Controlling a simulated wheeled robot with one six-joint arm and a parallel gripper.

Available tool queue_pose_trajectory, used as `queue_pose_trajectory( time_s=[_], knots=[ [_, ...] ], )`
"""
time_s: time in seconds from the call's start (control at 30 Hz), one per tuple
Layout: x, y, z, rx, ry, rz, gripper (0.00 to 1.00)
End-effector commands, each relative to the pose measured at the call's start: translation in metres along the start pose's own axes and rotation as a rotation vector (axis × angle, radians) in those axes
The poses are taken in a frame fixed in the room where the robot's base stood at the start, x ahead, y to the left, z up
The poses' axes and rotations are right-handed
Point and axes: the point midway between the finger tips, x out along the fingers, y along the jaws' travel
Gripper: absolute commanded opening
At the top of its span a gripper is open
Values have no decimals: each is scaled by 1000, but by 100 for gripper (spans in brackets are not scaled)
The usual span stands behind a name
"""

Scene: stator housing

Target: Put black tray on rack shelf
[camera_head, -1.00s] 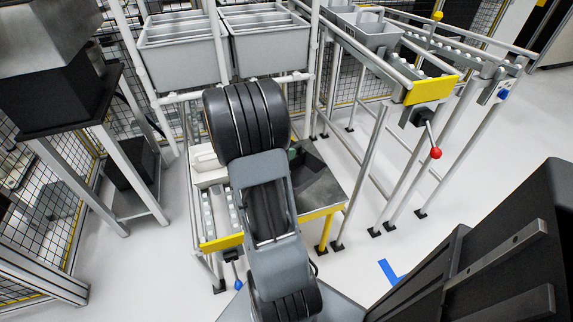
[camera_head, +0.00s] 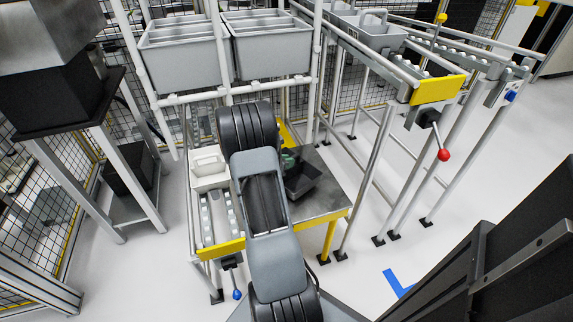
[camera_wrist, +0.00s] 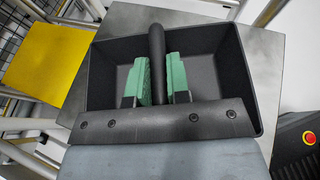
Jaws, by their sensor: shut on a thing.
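The black tray (camera_wrist: 218,62) is an open dark box with an upright bar handle (camera_wrist: 157,50). In the wrist view it rests on or just above the grey metal table top (camera_wrist: 262,30); I cannot tell if they touch. My gripper (camera_wrist: 160,78) has green pads on both sides of the handle and is shut on it. In the head view the tray (camera_head: 306,180) shows at the table, right of my arm, which partly hides it. The rack (camera_head: 240,88), with white posts and rails, stands behind my arm.
Grey bins (camera_head: 185,55) fill the rack's upper level. A pale tray (camera_head: 208,163) sits on the roller lane (camera_head: 220,214) left of my arm. A conveyor frame with a yellow plate (camera_head: 438,89) and red-knobbed lever (camera_head: 443,154) stands right. Floor between is open.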

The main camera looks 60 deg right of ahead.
Motion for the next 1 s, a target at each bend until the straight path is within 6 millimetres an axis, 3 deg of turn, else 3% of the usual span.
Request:
queue_pose_trajectory(
  time_s=[0.4, 0.43, 0.67, 1.0],
  knots=[
    [2, 1, -6, 2, -2, 1, 0],
    [2, 1, -6, 2, -1, 0, 19],
    [2, 0, -5, 1, 0, 1, 41],
    [-1, 0, -1, 1, -1, 1, 42]
  ],
)
